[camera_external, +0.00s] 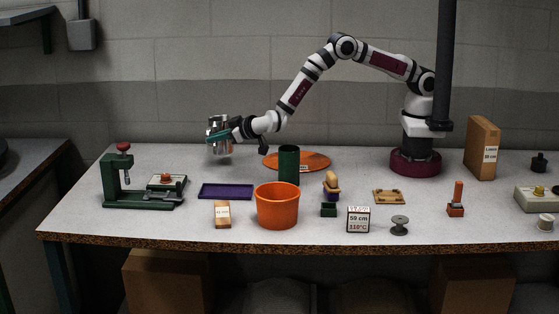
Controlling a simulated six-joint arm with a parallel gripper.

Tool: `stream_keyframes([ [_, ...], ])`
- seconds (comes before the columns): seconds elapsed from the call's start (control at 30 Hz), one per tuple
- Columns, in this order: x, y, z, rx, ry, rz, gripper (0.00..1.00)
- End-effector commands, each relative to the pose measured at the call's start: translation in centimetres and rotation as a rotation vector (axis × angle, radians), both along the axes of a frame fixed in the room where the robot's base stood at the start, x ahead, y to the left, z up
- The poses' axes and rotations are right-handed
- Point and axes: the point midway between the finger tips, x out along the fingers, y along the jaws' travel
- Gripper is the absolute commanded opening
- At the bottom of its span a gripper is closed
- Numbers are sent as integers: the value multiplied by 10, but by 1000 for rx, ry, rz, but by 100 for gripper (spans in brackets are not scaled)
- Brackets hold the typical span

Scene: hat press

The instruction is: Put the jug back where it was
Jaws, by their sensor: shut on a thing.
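The jug (219,146) is a shiny metal vessel at the back left of the table. My gripper (217,136) is shut on it and holds it, seemingly a little above the grey table top, with a shadow below. The jug looks roughly upright. The gripper's fingers partly cover its middle, and its far side is hidden.
Near the jug are a purple tray (226,191), a dark green cylinder (289,166) and an orange disc (318,161). A green press (112,185) stands left, an orange bucket (278,207) in front. The back left table top is mostly clear.

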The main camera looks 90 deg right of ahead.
Motion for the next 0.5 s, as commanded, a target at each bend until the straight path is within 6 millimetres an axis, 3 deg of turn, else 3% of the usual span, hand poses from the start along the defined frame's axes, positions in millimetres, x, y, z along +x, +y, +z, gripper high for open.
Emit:
stream_keyframes([
  [0.2, 0, 1, -37, -2, 2, 1, 0],
  [0.5, 0, 1, -40, -1, 0, 0, 0],
])
